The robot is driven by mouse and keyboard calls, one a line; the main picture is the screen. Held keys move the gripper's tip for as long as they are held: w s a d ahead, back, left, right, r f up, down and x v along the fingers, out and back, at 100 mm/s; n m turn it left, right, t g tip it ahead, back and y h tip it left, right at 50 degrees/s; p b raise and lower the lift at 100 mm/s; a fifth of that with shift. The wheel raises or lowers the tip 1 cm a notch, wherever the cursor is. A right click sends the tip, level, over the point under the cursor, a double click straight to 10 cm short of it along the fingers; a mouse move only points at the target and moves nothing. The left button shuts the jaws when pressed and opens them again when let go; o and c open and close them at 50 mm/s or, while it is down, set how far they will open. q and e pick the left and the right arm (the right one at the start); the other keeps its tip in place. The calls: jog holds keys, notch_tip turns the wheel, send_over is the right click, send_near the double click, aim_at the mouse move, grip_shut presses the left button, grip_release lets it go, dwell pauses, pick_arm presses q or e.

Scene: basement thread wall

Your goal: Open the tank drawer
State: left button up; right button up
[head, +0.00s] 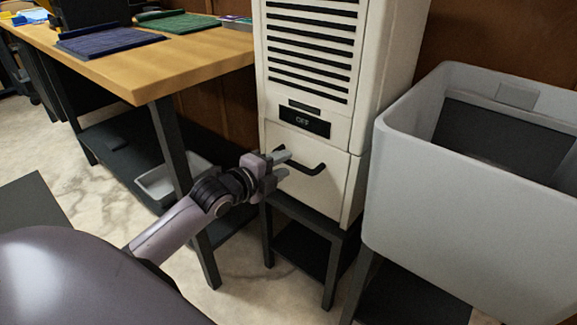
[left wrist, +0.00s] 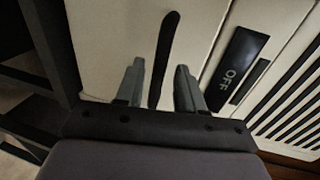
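The tank drawer (head: 325,188) is the cream lower front of a tall vented unit, under a black panel reading OFF (head: 304,121). It looks closed. Its dark bar handle (head: 309,169) crosses the upper part of the front. My left gripper (head: 284,163) is at the left end of the handle. In the left wrist view the handle (left wrist: 163,58) runs between the two spread fingers of the left gripper (left wrist: 160,85), with gaps on both sides. Whether the fingers touch it I cannot tell. My right gripper is not in view.
The unit stands on a dark stand (head: 331,262). A large grey open bin (head: 455,210) stands close on the right. A wooden table (head: 190,62) with a blue mat (head: 108,40) and a green mat (head: 180,23) is on the left. A white tray (head: 158,184) sits below it.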

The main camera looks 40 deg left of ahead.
aim_at(287, 163)
pick_arm(q)
jog(key=shift+b+x, duration=0.45)
jog(key=shift+x, duration=1.1)
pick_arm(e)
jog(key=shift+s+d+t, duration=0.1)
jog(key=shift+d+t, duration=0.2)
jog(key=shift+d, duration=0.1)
pick_arm(q)
grip_shut()
jog(key=shift+s, duration=0.15)
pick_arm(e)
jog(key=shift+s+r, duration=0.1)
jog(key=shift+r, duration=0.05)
